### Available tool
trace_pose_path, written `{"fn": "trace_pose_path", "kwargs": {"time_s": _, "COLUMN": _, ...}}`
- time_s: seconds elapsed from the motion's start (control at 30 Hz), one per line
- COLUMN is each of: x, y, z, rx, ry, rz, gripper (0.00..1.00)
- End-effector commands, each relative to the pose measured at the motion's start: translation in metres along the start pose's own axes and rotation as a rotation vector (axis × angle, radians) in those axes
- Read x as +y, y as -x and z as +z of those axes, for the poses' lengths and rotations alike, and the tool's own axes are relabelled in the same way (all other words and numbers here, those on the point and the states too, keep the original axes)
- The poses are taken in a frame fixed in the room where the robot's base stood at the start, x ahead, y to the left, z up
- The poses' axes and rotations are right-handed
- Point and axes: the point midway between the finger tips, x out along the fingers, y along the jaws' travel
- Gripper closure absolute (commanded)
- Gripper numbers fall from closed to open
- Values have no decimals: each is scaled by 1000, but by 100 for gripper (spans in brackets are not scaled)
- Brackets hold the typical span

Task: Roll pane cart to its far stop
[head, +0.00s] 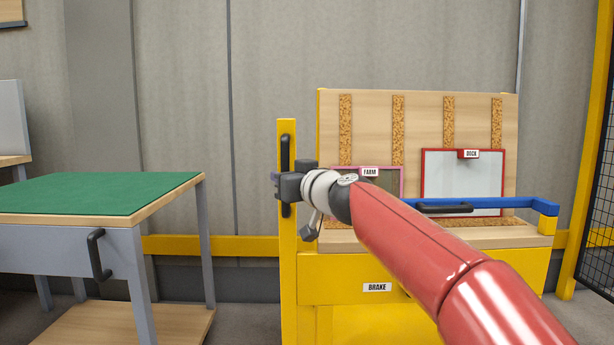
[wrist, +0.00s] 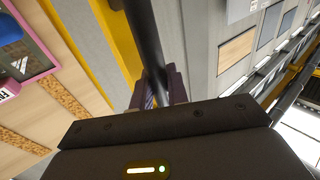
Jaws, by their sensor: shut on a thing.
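The pane cart (head: 330,272) is a yellow frame with an upright wooden back panel lined with cork strips. A pink-framed pane labelled FARM (head: 384,181) and a red-framed pane labelled DOCK (head: 470,176) lean on it. A tall yellow post at its left end carries a vertical black handle (head: 285,150). My gripper (head: 284,188) is shut on this handle near its middle. The wrist view shows the handle bar (wrist: 144,30) running between my fingers (wrist: 154,90). My arm hides part of the cart's front and the FARM pane.
A green-topped table (head: 100,193) with a black handle stands to the left, with a floor gap before the cart. A blue bar (head: 500,203) crosses the cart's front. A BRAKE label (head: 377,287) sits below. A yellow rail (head: 205,244) runs along the wall; mesh fencing (head: 600,190) stands right.

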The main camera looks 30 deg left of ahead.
Motion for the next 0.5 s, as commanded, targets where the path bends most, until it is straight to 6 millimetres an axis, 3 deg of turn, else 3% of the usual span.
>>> {"fn": "trace_pose_path", "kwargs": {"time_s": 0.1, "x": -14, "y": -7, "z": 0, "rx": -1, "ry": -1, "rz": -9, "gripper": 100}}
{"fn": "trace_pose_path", "kwargs": {"time_s": 0.37, "x": -18, "y": -11, "z": 1, "rx": -2, "ry": -1, "rz": -6, "gripper": 100}}
{"fn": "trace_pose_path", "kwargs": {"time_s": 0.4, "x": -18, "y": -11, "z": 1, "rx": -3, "ry": -1, "rz": -6, "gripper": 83}}
{"fn": "trace_pose_path", "kwargs": {"time_s": 0.5, "x": -17, "y": -11, "z": 1, "rx": -2, "ry": 0, "rz": -4, "gripper": 77}}
